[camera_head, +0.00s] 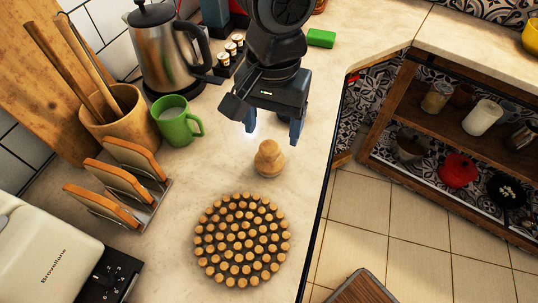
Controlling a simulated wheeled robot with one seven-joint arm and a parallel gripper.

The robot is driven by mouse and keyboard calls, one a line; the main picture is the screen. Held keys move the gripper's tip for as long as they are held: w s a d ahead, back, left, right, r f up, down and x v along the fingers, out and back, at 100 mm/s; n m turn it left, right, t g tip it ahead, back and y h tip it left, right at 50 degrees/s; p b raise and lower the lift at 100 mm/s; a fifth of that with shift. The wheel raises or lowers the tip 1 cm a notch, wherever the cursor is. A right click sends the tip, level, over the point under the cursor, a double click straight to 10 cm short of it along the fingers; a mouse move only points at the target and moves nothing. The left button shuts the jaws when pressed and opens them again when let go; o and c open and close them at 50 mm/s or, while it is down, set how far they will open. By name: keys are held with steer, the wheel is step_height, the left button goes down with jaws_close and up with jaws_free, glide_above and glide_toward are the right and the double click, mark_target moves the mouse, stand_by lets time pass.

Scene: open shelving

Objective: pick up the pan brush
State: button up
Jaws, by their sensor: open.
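The pan brush appears to be the small wooden object with a rounded knob top (269,158), upright on the pale countertop. My gripper (273,130) is above and just behind it in the picture, pointing down. Its two blue-grey fingers are apart with nothing visible between them. The fingertips appear clear of the brush's knob; the exact height gap cannot be told from this one view. The brush is fully in view, though its bristles cannot be made out.
A round cork trivet (242,240) lies in front of the brush. A green mug (177,128), a wooden utensil pot (122,122), a toast rack (122,188) and a kettle (165,50) stand left. A green sponge (321,38) lies behind. The counter edge is right.

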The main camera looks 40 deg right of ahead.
mark_target(270, 146)
steer(key=shift+w+a+f, duration=0.1)
steer(key=shift+w+f, duration=0.05)
steer(key=shift+f, duration=2.95)
steer(key=c, duration=1.1)
steer(key=shift+r, duration=0.15)
steer(key=shift+r, duration=0.5)
step_height(270, 146, up, 3)
steer(key=shift+f, duration=0.15)
steer(key=d+r, duration=0.2)
steer(key=d, duration=0.1)
steer(key=s+d+r, duration=0.1)
steer(key=d+r, duration=0.1)
steer(key=d, duration=0.2)
steer(key=s+d+r, duration=0.1)
steer(key=d+r, duration=0.2)
steer(key=d, duration=0.1)
steer(key=shift+d, duration=0.25)
